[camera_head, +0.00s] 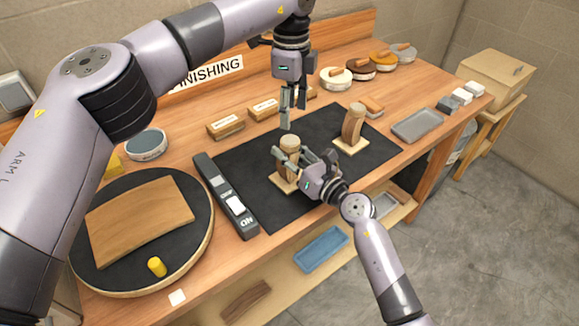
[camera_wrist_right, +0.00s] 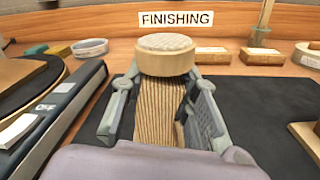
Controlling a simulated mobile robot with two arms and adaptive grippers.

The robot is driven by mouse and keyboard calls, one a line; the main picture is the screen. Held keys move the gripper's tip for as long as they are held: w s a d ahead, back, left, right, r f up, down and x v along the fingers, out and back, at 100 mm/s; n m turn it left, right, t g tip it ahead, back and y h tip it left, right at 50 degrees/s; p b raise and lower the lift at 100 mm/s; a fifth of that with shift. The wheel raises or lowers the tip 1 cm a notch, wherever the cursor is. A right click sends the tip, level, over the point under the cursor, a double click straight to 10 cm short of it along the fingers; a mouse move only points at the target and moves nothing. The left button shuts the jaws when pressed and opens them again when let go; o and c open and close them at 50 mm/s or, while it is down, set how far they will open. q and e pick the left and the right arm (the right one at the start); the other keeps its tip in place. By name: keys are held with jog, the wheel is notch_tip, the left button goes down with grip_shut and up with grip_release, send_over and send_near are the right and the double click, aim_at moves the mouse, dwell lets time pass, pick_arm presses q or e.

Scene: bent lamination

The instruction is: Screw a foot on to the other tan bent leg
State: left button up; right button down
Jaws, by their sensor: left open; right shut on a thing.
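A tan bent leg (camera_wrist_right: 160,112) of layered wood stands upright in the right wrist view, with a round wooden foot (camera_wrist_right: 166,58) with a pale speckled top on its upper end. In the head view this foot (camera_head: 289,144) shows over a square wooden plate (camera_head: 283,183). My right gripper (camera_head: 293,164) is shut on this leg just below the foot; its fingers flank the leg in the right wrist view. A second tan bent leg (camera_head: 352,124) stands to the right on its own square plate, with a round piece on top. My left gripper (camera_head: 287,106) is open and empty, above and behind the held leg.
Both legs stand on a black mat (camera_head: 245,155). Further left is a round turntable (camera_head: 203,225) with a curved wood panel (camera_head: 140,217) and a yellow cylinder (camera_head: 156,267). A grey tray (camera_head: 416,125) lies to the right.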

aim_at(290, 140)
pick_arm(q)
jog(key=n, duration=0.6)
pick_arm(e)
jog(key=shift+s+a+f, duration=0.1)
pick_arm(q)
jog(key=shift+f, duration=4.05)
pick_arm(e)
jog(key=shift+f, duration=0.1)
pick_arm(q)
jog(key=shift+c, duration=0.5)
